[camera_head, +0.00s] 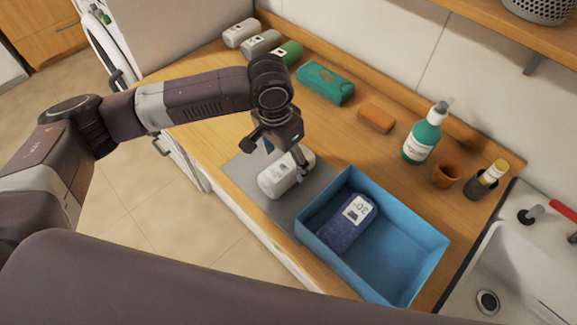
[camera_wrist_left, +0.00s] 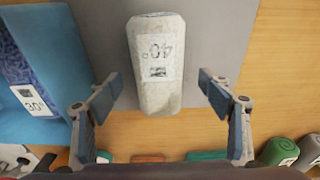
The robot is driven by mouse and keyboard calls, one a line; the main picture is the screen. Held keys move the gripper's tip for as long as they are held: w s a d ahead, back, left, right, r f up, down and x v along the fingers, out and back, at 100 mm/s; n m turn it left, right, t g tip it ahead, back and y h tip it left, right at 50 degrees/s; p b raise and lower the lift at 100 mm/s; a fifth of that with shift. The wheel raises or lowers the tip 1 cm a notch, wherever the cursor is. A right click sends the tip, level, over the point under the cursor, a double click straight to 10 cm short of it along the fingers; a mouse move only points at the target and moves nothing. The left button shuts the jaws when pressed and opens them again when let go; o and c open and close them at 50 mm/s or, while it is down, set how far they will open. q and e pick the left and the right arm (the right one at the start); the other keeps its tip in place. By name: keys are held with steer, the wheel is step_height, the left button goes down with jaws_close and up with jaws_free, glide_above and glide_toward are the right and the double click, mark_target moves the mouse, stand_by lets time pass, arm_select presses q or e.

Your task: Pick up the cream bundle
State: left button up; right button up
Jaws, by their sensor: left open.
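The cream bundle (camera_head: 280,180) is a pale, rounded block with a white label reading 40°. It lies on a grey mat (camera_head: 243,168) beside the blue bin. My left gripper (camera_head: 282,150) is directly over it and hides part of its top. In the left wrist view the cream bundle (camera_wrist_left: 155,60) shows between the two fingers of my left gripper (camera_wrist_left: 159,88). The fingers are open, with a gap on each side of the bundle. My right gripper is out of view.
A blue bin (camera_head: 415,255) holding a dark blue bundle (camera_head: 345,228) stands right of the mat. Behind are grey bundles (camera_head: 260,43), green bundles (camera_head: 325,82), an orange block (camera_head: 376,117), a green pump bottle (camera_head: 421,138) and a brown cup (camera_head: 447,174). A sink (camera_head: 500,265) is at right.

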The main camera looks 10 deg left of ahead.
mark_target(287, 164)
arm_select(q)
steer(key=f, duration=0.1)
steer(key=f+p, duration=0.1)
steer(key=f, duration=0.1)
steer(key=shift+w+d+f, duration=0.1)
steer(key=shift+d+f, duration=0.15)
steer(key=shift+f, duration=0.15)
steer(key=shift+w+f, duration=0.1)
steer(key=shift+f, duration=0.3)
steer(key=c, duration=1.5)
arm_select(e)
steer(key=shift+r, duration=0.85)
